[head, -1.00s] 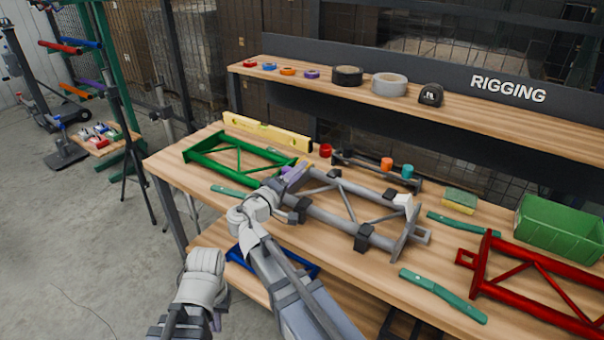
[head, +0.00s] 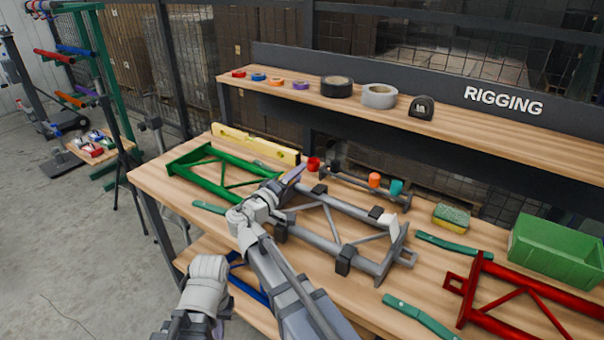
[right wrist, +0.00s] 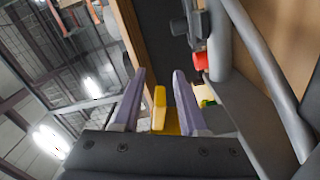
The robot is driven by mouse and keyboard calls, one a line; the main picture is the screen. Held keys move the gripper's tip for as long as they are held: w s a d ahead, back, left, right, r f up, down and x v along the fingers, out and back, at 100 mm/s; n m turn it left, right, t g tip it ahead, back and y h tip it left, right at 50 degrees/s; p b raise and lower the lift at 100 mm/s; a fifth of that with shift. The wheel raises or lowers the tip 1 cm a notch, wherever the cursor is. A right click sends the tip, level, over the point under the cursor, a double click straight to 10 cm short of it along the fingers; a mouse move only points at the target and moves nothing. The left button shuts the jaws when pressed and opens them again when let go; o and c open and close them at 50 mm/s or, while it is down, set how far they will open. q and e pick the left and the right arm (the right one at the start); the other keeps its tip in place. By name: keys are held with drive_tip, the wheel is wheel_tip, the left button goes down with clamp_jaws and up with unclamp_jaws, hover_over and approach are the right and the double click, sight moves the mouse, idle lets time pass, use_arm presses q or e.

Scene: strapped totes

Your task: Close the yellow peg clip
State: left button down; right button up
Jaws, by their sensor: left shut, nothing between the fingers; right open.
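I cannot make out the yellow peg clip for certain in either view. In the right wrist view a yellow piece (right wrist: 160,108) shows between and beyond my right fingers; it may be the end of the yellow level, and I cannot tell whether they touch it. My right gripper (head: 296,172) is open, over the bench between the green frame (head: 187,157) and the grey frame (head: 318,243). Its two purple fingers (right wrist: 157,95) stand apart in the wrist view. My left gripper (head: 165,330) is low at the bottom left, hard to make out, shut and clear of the bench.
The yellow level (head: 255,145) stands behind the green frame. A black rack with a red cap (head: 313,163) is right of it. A red frame (head: 520,300), green bin (head: 556,248) and sponge (head: 451,216) lie to the right. A shelf (head: 450,135) with tapes overhangs the back.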

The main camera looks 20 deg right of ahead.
clamp_jaws()
idle(0.4)
